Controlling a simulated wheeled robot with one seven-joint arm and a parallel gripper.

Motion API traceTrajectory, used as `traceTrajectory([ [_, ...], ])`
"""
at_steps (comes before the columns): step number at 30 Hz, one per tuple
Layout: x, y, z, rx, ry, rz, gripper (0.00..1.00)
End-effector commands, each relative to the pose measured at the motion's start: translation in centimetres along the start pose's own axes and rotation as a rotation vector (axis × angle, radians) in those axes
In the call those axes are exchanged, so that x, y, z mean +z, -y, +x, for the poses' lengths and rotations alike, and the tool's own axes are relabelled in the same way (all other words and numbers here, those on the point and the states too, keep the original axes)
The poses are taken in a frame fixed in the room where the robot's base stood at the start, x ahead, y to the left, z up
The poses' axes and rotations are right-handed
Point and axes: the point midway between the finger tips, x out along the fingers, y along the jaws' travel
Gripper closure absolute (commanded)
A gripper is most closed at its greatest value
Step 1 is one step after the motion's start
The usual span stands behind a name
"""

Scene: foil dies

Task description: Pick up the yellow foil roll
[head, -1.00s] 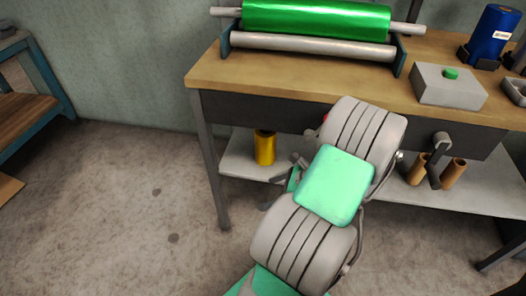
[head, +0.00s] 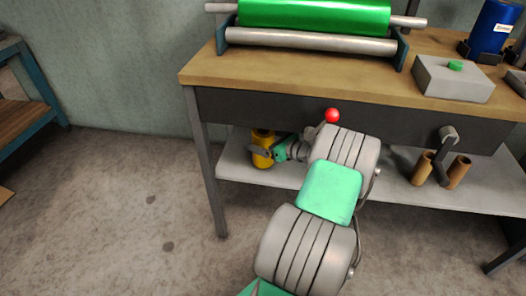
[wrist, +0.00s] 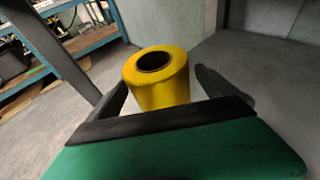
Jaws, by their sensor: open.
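The yellow foil roll (head: 262,157) stands upright on the grey lower shelf (head: 300,174) of the workbench, near its left end. In the wrist view the yellow roll (wrist: 157,80) shows its dark hollow core at the top, tilted in the picture. My gripper (head: 262,152) is at the roll, reaching in from the right under the bench top. In the wrist view my gripper (wrist: 160,85) is open, with one finger to the left and one to the right of the roll. Whether either finger touches it I cannot tell.
The bench top (head: 310,82) and its dark front panel overhang the shelf. A bench leg (head: 207,170) stands left of the roll. Brown tubes (head: 423,168) stand on the shelf to the right. A red knob (head: 332,115) sits near the front panel. A large green roll (head: 315,16) lies above.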

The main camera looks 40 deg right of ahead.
Motion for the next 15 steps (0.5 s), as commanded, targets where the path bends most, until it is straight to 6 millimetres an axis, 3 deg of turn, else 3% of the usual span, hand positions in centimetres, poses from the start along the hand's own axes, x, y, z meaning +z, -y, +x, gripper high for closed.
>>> traceTrajectory([
  [8, 0.06, 0.07, 0.6, -0.002, 0.0, 0.0, 0.04],
  [15, 0.06, 0.04, 0.6, -0.001, -0.001, 0.0, 0.24],
])
